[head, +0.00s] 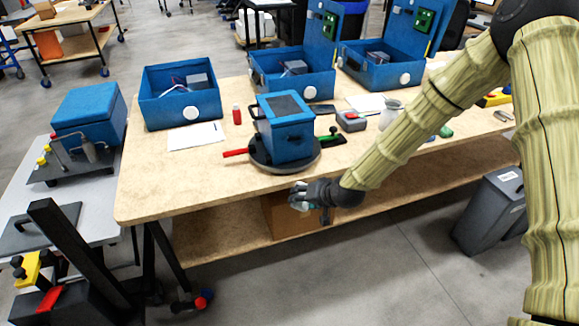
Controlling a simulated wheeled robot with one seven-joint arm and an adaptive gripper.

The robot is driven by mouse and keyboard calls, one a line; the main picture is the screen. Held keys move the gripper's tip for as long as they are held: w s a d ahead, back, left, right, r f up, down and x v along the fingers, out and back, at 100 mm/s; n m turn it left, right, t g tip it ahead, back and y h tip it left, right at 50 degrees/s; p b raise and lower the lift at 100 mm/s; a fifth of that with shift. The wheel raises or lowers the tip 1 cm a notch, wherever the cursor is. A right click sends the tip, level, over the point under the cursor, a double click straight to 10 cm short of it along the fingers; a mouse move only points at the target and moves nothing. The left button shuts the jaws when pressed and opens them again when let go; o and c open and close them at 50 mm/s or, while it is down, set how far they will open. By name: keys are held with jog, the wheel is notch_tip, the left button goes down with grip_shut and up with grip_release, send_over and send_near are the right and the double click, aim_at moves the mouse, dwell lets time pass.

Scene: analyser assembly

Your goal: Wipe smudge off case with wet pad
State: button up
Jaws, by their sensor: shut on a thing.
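The blue case (288,139) stands upright on a dark round turntable (262,161) near the front edge of the wooden table. It has a dark panel on top and a black handle on its left side. I cannot make out a smudge on the faces that show. My gripper (299,197) is in front of the table edge, below and a little right of the case, apart from it. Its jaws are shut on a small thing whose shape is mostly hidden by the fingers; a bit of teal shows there. I cannot tell clearly that it is the wet pad.
A red-handled lever (236,153) sticks out left from the turntable. Open blue boxes (180,101) stand along the back of the table (150,175). A red bottle (237,115) and white paper (196,136) lie between. A grey bin (490,212) stands at the right.

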aim_at(307, 140)
jog(key=w+a+r+m+t+p, duration=0.15)
jog(key=a+r+m+t, duration=0.3)
jog(key=r+t, duration=0.6)
jog(key=shift+n+g, duration=0.25)
jog(key=shift+n, duration=0.1)
jog(key=shift+r+x, duration=0.2)
jog(key=shift+x, duration=1.25)
jog(key=shift+r+x, duration=0.25)
jog(key=shift+x, duration=1.25)
jog(key=shift+b+x, duration=0.55)
jog(key=shift+x, duration=0.45)
jog(key=shift+d, duration=0.1)
jog(key=shift+w+d+b, duration=0.35)
jog(key=shift+w+d, duration=0.15)
jog(key=shift+d, duration=1.05)
jog(key=shift+w+d+b, duration=0.3)
jog(key=shift+w+d, duration=0.2)
jog(key=shift+d, duration=1.1)
jog(key=shift+w+d+b, duration=0.35)
jog(key=shift+w+d, duration=0.15)
jog(key=shift+d, duration=1.05)
jog(key=shift+w+f, duration=0.1)
